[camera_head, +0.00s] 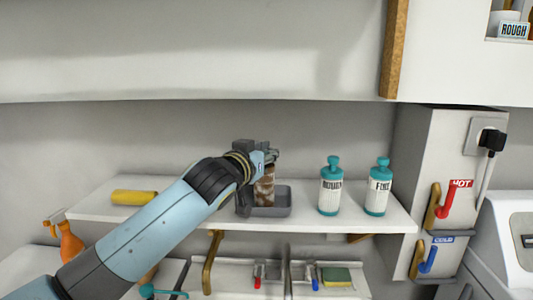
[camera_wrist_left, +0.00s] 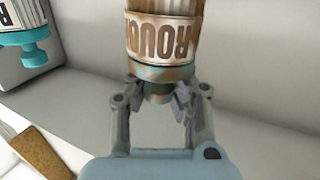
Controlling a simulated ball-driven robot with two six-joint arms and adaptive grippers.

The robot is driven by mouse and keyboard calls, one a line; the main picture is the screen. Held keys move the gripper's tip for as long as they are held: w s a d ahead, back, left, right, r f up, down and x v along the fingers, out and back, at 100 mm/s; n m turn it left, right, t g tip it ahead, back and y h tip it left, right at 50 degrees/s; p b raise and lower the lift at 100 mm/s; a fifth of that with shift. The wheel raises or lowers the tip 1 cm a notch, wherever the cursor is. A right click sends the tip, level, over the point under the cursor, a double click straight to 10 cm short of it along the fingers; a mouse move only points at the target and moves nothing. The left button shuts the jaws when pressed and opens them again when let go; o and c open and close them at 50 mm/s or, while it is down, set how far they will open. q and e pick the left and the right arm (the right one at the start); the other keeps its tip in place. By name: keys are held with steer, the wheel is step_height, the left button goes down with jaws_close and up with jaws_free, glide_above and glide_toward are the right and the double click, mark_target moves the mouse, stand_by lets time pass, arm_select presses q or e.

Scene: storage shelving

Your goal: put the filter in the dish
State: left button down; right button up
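The filter (camera_head: 264,187) is a brown and white cylinder, upright, with its lower end at the grey dish (camera_head: 283,211) on the shelf. I cannot tell whether it touches the dish floor. In the left wrist view the filter (camera_wrist_left: 163,38) shows large "ROUGH" lettering and a narrow teal and dark neck. My left gripper (camera_head: 268,157) is over the filter's top. In the left wrist view its fingers (camera_wrist_left: 160,92) close in on both sides of the neck and appear shut on it. The dish is hidden there. My right gripper is not in view.
Two white bottles with teal tops, one (camera_head: 331,190) nearer the dish and one (camera_head: 377,191) further right, stand on the shelf (camera_head: 305,218). A yellow roll (camera_head: 134,197) lies at left. An orange spray bottle (camera_head: 70,243) is lower left. An upper cabinet (camera_head: 190,55) overhangs.

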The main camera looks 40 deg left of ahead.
arm_select(q)
steer(key=c, duration=1.9)
jaws_free()
steer(key=shift+w+f, duration=0.1)
steer(key=shift+f, duration=0.05)
steer(key=o, duration=0.5)
steer(key=shift+w, duration=0.1)
steer(key=shift+c, duration=0.2)
steer(key=shift+o, duration=0.3)
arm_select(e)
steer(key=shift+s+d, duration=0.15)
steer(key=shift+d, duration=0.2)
